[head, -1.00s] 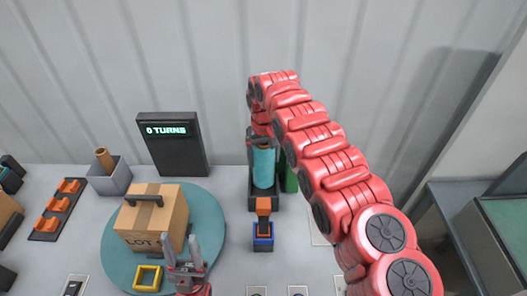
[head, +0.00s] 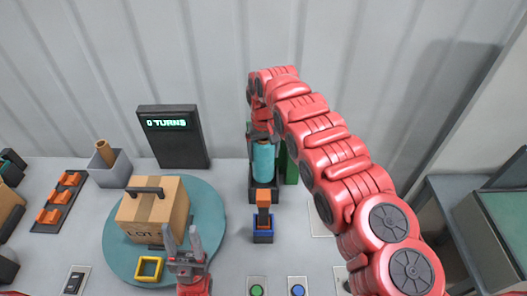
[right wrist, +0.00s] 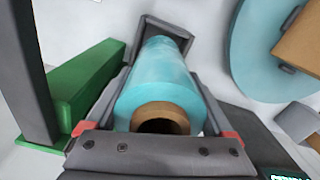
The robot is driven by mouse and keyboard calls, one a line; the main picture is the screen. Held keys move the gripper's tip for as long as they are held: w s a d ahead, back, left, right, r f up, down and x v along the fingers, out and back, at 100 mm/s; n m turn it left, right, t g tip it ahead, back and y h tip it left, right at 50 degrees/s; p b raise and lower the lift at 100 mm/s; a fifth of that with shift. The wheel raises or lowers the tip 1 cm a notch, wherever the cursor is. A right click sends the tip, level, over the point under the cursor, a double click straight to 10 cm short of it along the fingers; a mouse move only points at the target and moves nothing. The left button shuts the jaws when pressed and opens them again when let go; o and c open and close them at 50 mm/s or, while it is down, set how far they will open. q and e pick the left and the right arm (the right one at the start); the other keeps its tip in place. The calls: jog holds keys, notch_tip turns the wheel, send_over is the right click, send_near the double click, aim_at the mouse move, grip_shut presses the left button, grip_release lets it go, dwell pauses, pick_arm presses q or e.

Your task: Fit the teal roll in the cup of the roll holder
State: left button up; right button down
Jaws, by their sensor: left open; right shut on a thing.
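The teal roll (head: 263,162) stands roughly upright at the back of the table, at the dark roll holder (head: 256,196). My right gripper (head: 262,137) is shut on the roll near its top. In the right wrist view the roll (right wrist: 160,85) lies between my fingers, with its brown core end toward the camera. The holder's dark square cup (right wrist: 148,27) shows around the roll's far end. I cannot tell whether the roll is seated on the cup's floor.
A cardboard box (head: 152,210) and a yellow square frame (head: 149,269) are on the teal turntable (head: 210,215). A green block (head: 292,172) stands right beside the holder. An orange-and-blue piece (head: 263,225) is in front of it. A counter display (head: 174,137) stands behind.

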aim_at(264, 163)
jog(key=shift+f, duration=0.1)
dwell(0.3)
jog(key=shift+f+b, duration=0.1)
jog(key=shift+b, duration=0.3)
dwell(0.4)
jog(key=shift+f+b, duration=0.15)
jog(key=shift+b, duration=0.3)
jog(key=shift+f+b, duration=1.25)
jog(key=shift+f, duration=0.9)
dwell(0.4)
jog(key=shift+c, duration=0.2)
grip_release()
jog(key=shift+o, duration=0.2)
